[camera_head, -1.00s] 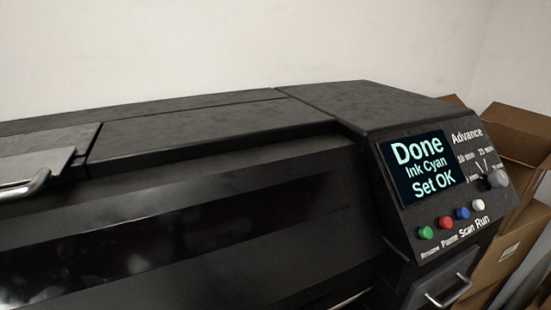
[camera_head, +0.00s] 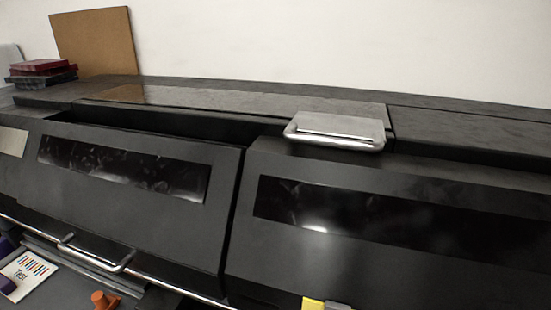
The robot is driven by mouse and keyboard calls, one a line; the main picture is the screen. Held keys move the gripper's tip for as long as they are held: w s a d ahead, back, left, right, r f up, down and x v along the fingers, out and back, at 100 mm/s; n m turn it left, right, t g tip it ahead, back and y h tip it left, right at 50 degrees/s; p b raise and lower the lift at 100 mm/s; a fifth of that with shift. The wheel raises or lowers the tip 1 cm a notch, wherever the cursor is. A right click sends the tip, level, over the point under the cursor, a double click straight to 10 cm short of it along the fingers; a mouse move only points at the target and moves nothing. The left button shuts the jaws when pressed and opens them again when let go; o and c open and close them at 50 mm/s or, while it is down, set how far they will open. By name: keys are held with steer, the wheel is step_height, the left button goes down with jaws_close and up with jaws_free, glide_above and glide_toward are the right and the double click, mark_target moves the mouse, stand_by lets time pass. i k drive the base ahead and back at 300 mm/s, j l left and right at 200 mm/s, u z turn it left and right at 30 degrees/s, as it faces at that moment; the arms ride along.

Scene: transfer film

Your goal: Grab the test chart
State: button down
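The test chart (camera_head: 30,271) is a white sheet with coloured bars and the word "Test". It lies at the lower left of the head view, on a grey surface below the front of the black printer (camera_head: 125,225). My gripper is not in view.
A silver handle (camera_head: 95,257) sticks out above the chart's right side. An orange knob-like piece (camera_head: 103,299) stands right of the chart. Another handle (camera_head: 335,140) is on the printer top. A brown board (camera_head: 97,41) and dark red and black boxes (camera_head: 42,70) stand at the back left.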

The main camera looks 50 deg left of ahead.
mark_target(20, 277)
steer(key=u, duration=3.2)
steer(key=i+j+z, duration=0.35)
steer(key=i+j, duration=0.15)
steer(key=i+j+z, duration=0.2)
steer(key=j, duration=0.15)
steer(key=i+j+z, duration=0.2)
steer(key=j, duration=0.15)
steer(key=i+j+z, duration=0.2)
steer(key=j, duration=0.15)
steer(key=i+j+z, duration=0.15)
steer(key=j, duration=0.25)
